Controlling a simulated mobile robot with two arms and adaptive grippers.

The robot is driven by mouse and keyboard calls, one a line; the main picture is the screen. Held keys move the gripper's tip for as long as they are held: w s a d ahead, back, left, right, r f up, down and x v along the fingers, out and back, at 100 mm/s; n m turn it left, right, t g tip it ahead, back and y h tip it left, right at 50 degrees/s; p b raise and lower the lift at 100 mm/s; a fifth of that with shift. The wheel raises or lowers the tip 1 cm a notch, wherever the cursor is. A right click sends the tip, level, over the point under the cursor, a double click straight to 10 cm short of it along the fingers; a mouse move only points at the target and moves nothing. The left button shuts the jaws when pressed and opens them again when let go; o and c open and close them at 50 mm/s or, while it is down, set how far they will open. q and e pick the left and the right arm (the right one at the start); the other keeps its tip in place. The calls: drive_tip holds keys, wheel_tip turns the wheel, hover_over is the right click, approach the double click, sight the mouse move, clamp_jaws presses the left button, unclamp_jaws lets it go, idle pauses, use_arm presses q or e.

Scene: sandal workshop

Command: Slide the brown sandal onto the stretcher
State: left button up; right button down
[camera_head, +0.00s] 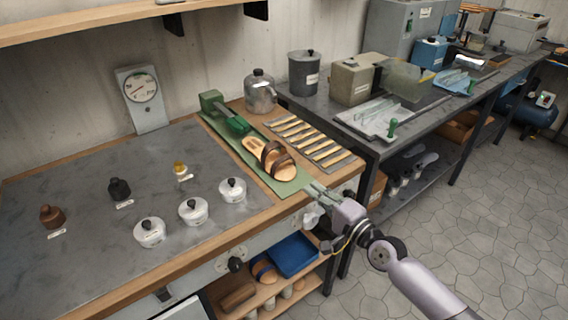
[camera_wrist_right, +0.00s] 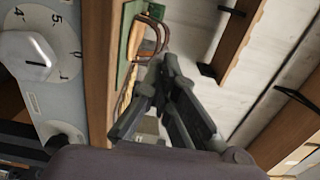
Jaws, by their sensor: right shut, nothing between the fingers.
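The brown sandal (camera_head: 256,146), with a tan sole and dark brown straps, lies on a green mat (camera_head: 296,184) at the right end of the workbench. The green stretcher (camera_head: 211,101) stands at the mat's far end. Its rounded form (camera_head: 238,124) points towards the sandal, and the two look close but apart. My right gripper (camera_head: 314,190) is shut and empty at the near end of the mat, short of the sandal. In the wrist view its fingers (camera_wrist_right: 165,75) point towards brown straps (camera_wrist_right: 150,42). My left gripper is not in view.
Tan-handled tools (camera_head: 312,143) lie in a row right of the mat. A grey metal canister (camera_head: 260,94) stands behind. Several white lidded pots (camera_head: 193,211) stand on the left part of the bench. A dial gauge (camera_head: 141,90) stands at the wall. A blue tray (camera_head: 292,255) sits on the shelf below.

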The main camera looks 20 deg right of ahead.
approach(279, 162)
drive_tip(key=x, duration=0.5)
drive_tip(key=shift+w+r, duration=0.1)
drive_tip(key=shift+w, duration=0.05)
drive_tip(key=shift+x, duration=0.75)
